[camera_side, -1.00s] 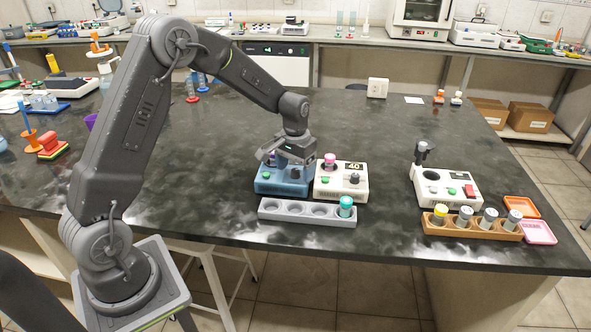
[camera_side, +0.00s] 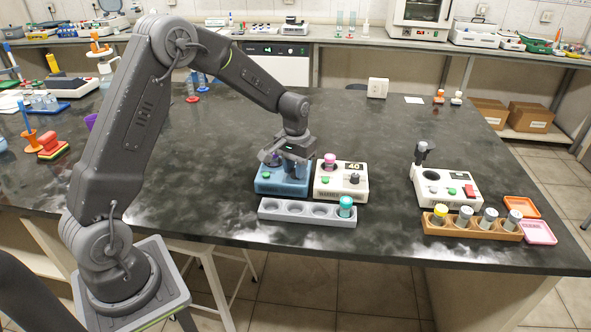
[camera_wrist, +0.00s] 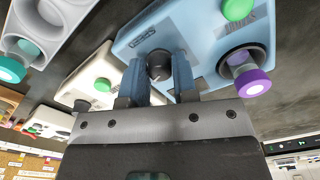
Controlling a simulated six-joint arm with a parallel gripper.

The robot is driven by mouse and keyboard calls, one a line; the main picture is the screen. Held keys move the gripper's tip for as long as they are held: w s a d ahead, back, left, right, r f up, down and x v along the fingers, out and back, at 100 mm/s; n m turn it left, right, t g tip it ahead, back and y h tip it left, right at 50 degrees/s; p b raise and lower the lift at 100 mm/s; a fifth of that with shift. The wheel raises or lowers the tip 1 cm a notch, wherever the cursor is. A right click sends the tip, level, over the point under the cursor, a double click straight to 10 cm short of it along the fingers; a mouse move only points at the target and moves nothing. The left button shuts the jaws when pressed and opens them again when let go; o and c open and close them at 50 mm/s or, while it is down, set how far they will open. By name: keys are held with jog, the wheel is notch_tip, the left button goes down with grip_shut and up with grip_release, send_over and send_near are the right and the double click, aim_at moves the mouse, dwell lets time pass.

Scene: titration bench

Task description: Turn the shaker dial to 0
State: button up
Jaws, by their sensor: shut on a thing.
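The blue shaker (camera_side: 283,184) stands on the dark bench, left of a white device. In the wrist view, the shaker (camera_wrist: 215,50) fills the upper middle, with a green button (camera_wrist: 238,8) and a purple-capped vial (camera_wrist: 252,80) in its round well. Its dark dial (camera_wrist: 158,64) sits between the two blue fingers of my gripper (camera_wrist: 158,75). My gripper is shut on the dial. In the side view, my gripper (camera_side: 297,170) points down over the shaker's right part and hides the dial. The dial's setting cannot be read.
A white device (camera_side: 341,182) showing 40, with a pink-capped vial (camera_side: 330,160), stands close on the right. A grey rack (camera_side: 290,209) with a teal-capped vial (camera_side: 346,206) lies in front. Another white device (camera_side: 450,189) and a brown rack (camera_side: 480,232) stand farther right.

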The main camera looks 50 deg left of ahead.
jog(key=n, duration=0.5)
jog(key=shift+n, duration=0.3)
jog(key=n, duration=0.5)
